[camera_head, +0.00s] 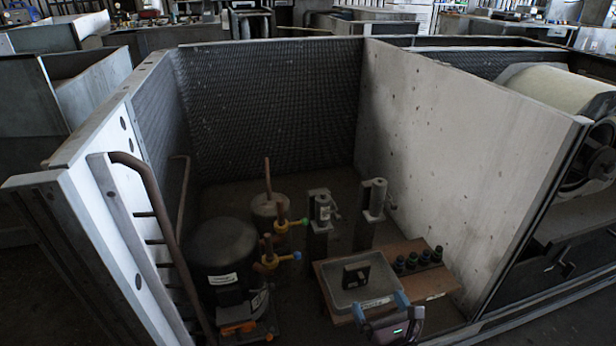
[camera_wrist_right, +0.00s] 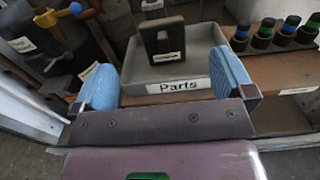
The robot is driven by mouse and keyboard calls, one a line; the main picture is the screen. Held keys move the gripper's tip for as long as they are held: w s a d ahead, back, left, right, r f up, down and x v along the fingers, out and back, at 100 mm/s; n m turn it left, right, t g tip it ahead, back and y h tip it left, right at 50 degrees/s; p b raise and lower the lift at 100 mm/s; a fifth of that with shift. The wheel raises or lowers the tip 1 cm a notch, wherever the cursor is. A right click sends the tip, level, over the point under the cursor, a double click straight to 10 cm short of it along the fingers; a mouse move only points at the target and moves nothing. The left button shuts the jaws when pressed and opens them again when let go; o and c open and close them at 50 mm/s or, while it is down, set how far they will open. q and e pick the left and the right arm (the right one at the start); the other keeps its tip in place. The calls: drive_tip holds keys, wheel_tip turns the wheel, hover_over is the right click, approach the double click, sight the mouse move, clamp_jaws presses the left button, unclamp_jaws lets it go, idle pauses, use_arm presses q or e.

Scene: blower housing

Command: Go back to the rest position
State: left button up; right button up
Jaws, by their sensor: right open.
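My right gripper (camera_head: 381,305) is at the bottom of the head view, inside the front of the housing. Its two blue-padded fingers are wide apart with nothing between them; it also shows in the right wrist view (camera_wrist_right: 165,82). It is just in front of a grey tray (camera_head: 338,292) labelled "Parts" (camera_wrist_right: 180,86). A dark block with a slot and a label (camera_head: 356,274) sits in the tray, clear of the fingers (camera_wrist_right: 165,42). My left gripper is in neither view.
The tray stands on a wooden board (camera_head: 432,278) with several dark knobs with blue and green rings. Left are a black compressor (camera_head: 222,255) and copper pipes with yellow and blue handles. A tall pale panel (camera_head: 450,150) stands right. The housing wall (camera_head: 85,150) rises left.

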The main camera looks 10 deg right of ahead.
use_arm(q)
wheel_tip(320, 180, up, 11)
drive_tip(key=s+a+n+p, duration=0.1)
drive_tip(key=p, duration=1.9)
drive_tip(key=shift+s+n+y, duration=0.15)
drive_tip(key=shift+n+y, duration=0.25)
use_arm(e)
drive_tip(key=s+r+m+g, duration=0.2)
drive_tip(key=s+r+m, duration=0.4)
drive_tip(key=s+m, duration=0.5)
drive_tip(key=s+d+r+m+g, duration=0.1)
drive_tip(key=s+r+m, duration=0.5)
drive_tip(key=s+m, duration=0.6)
drive_tip(key=s+r+m+g, duration=0.4)
drive_tip(key=s+r+m, duration=0.2)
drive_tip(key=s+m, duration=0.6)
drive_tip(key=shift+s+d+r+h, duration=0.15)
drive_tip(key=shift+s+r+h, duration=0.2)
drive_tip(key=shift+s, duration=0.55)
